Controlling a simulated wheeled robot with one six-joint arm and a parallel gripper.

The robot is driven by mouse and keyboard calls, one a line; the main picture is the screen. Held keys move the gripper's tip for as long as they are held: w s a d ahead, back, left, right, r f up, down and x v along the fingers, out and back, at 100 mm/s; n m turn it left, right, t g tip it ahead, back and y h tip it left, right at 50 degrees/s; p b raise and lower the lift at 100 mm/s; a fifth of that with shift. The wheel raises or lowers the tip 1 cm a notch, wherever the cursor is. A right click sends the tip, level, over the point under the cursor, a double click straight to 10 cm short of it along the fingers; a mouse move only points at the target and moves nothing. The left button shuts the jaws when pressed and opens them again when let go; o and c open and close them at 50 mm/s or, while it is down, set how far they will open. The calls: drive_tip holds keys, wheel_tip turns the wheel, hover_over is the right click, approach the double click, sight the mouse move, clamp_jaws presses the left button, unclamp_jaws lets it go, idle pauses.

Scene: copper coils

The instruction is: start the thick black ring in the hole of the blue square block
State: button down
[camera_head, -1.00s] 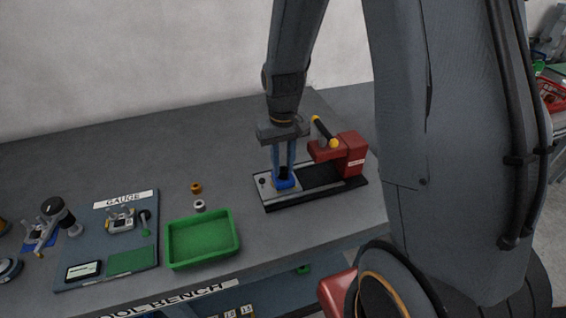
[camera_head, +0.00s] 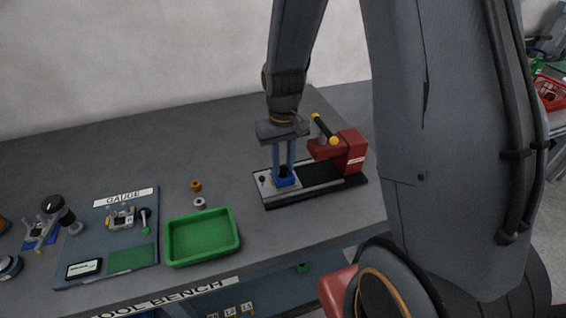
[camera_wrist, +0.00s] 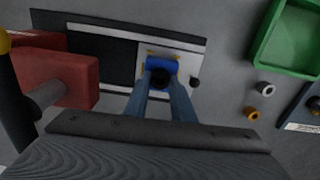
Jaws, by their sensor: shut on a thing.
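The blue square block (camera_head: 286,183) sits on the light plate at the left end of the press base. It also shows in the wrist view (camera_wrist: 161,64). My gripper (camera_head: 285,171) points down over the block, with its two blue fingers shut on the thick black ring (camera_head: 285,172). In the wrist view the ring (camera_wrist: 161,79) is dark between the fingertips (camera_wrist: 160,85) and overlaps the near part of the block. The fingers and the ring hide the hole. I cannot tell whether the ring's lower edge is inside it or just above it.
A red press (camera_head: 350,152) with a black, yellow-tipped handle (camera_head: 324,129) stands right of my gripper. A green tray (camera_head: 203,238), an orange ring (camera_head: 196,186) and a white ring (camera_head: 199,202) lie to the left. The gauge board (camera_head: 112,240) is further left. Bench behind is clear.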

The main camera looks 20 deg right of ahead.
drive_tip(key=shift+f, duration=0.2)
idle(0.4)
drive_tip(key=c, duration=0.9)
unclamp_jaws()
drive_tip(key=shift+c, duration=0.2)
drive_tip(key=shift+r, duration=0.15)
drive_tip(key=shift+r+p, duration=3)
drive_tip(key=shift+r, duration=0.4)
drive_tip(key=s+t+b, duration=0.1)
drive_tip(key=s+b, duration=0.8)
drive_tip(key=s, duration=0.2)
drive_tip(key=shift+f, duration=0.3)
